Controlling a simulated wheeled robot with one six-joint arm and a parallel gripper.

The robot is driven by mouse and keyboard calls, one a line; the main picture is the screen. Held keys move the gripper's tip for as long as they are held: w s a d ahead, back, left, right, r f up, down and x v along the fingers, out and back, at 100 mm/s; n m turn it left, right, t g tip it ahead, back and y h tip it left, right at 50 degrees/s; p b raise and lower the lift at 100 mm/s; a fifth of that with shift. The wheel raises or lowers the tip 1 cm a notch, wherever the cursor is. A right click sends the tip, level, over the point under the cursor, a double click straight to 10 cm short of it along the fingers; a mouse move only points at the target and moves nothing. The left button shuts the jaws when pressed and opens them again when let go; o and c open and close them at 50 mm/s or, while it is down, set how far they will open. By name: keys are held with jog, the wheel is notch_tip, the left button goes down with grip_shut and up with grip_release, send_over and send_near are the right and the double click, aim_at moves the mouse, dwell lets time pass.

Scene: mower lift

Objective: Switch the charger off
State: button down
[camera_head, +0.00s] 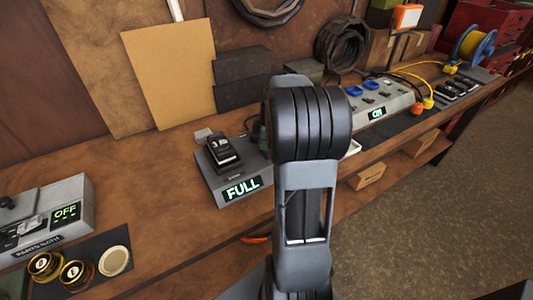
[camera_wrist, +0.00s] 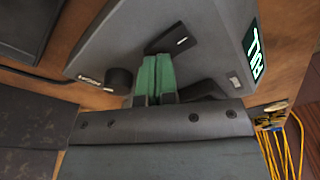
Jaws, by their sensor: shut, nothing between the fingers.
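The charger (camera_head: 233,188) is a sloped grey box on the wooden bench, left of my arm in the head view. Its lit display (camera_head: 242,189) reads FULL, and a black battery (camera_head: 222,153) sits on its top. In the wrist view a grey sloped housing (camera_wrist: 205,65) fills the upper middle, with a green lit display (camera_wrist: 256,52) turned sideways, seemingly the charger. My gripper (camera_wrist: 156,62) has green fingertips held together and empty, close to a black lever-like part (camera_wrist: 172,42) with a white mark. I cannot tell whether they touch. My arm hides the gripper in the head view.
A parts bath (camera_head: 45,215) reading OFF stands at left, with brass caps (camera_head: 75,272) on a dark mat. A grey box (camera_head: 375,98) with blue sockets reads ON, right of my arm. A yellow cable (camera_head: 415,78) lies beyond. Bare bench shows front left.

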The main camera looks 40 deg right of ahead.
jog(key=shift+f+b, duration=0.3)
jog(key=shift+f, duration=0.1)
jog(key=shift+r, duration=0.15)
jog(key=shift+r+p, duration=2.65)
jog(key=shift+r, duration=0.75)
